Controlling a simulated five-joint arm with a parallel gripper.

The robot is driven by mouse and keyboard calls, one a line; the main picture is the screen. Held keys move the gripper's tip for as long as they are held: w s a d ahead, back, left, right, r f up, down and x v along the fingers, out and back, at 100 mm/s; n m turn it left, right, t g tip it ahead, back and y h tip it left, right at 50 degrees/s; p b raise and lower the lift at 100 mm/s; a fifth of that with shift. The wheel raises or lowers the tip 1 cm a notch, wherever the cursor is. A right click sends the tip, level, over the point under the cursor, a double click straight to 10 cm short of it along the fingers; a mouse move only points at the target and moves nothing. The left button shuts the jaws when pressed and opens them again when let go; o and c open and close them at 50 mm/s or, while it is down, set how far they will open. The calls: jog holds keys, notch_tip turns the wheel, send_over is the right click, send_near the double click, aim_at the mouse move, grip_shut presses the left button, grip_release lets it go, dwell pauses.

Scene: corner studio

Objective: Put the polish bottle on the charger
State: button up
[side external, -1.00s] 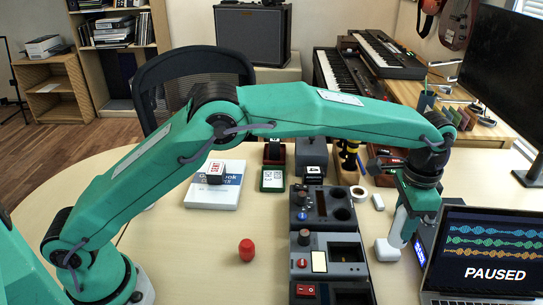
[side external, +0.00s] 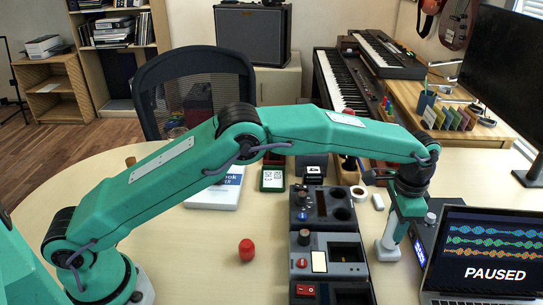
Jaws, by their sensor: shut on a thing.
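My gripper (side external: 390,240) is low at the right of the table, between the grey control modules and the laptop, pointing down. It is shut on what I take to be the polish bottle, which the fingers mostly hide. A small pale, flat-looking piece (side external: 388,254) shows at the fingertips, close to the tabletop. I cannot tell whether it is the charger, the held thing or part of the fingers. I cannot make out any other charger clearly. A small red rounded object (side external: 246,250) stands upright on the table, well left of my gripper.
Grey control modules (side external: 325,238) stand in a column just left of my gripper. The laptop (side external: 486,248) and a dark box (side external: 427,228) are close on its right. A tape roll (side external: 358,192) and a white block (side external: 378,202) lie behind. The left tabletop is mostly clear.

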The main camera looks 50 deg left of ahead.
jog(key=shift+f, duration=0.3)
jog(key=shift+f, duration=0.15)
jog(key=o, duration=1)
jog(key=shift+o, duration=0.2)
notch_tip(320, 180, up, 12)
jog(key=shift+r, duration=0.15)
dwell(0.4)
